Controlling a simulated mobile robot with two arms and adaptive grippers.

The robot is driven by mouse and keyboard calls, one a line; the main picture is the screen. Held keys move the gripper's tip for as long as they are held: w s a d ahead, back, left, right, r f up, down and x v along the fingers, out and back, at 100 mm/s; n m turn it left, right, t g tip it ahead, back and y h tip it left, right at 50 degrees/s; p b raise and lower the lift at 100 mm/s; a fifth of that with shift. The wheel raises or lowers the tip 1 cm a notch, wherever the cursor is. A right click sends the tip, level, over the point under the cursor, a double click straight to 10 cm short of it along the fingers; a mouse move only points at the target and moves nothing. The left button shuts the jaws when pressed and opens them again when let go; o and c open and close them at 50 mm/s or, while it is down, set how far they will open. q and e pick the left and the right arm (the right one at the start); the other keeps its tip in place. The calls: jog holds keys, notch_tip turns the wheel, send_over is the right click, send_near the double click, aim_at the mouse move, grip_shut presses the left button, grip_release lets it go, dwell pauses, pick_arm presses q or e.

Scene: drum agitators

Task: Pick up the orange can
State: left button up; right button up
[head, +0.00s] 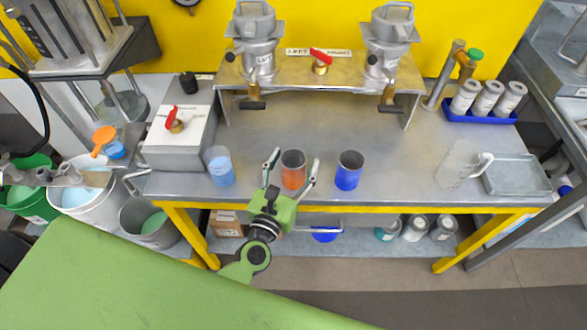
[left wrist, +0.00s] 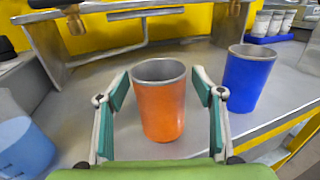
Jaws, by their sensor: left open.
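The orange can (head: 293,171) stands upright near the front edge of the metal bench. My left gripper (head: 292,166) is open, with one finger on each side of the can; I see a small gap on both sides. The same gripper (left wrist: 161,84) shows its teal finger pads in the left wrist view. My right gripper does not show.
A blue can (head: 348,171) stands close on the right, and a clear cup with blue liquid (head: 220,167) on the left. A metal stand (head: 320,67) with two funnel units is behind. A grey box (head: 180,142) is at the left. The bench between the blue can and the clear pitcher (head: 458,165) is free.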

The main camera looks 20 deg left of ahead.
pick_arm(q)
jog(key=c, duration=1.2)
jog(key=shift+o, duration=0.2)
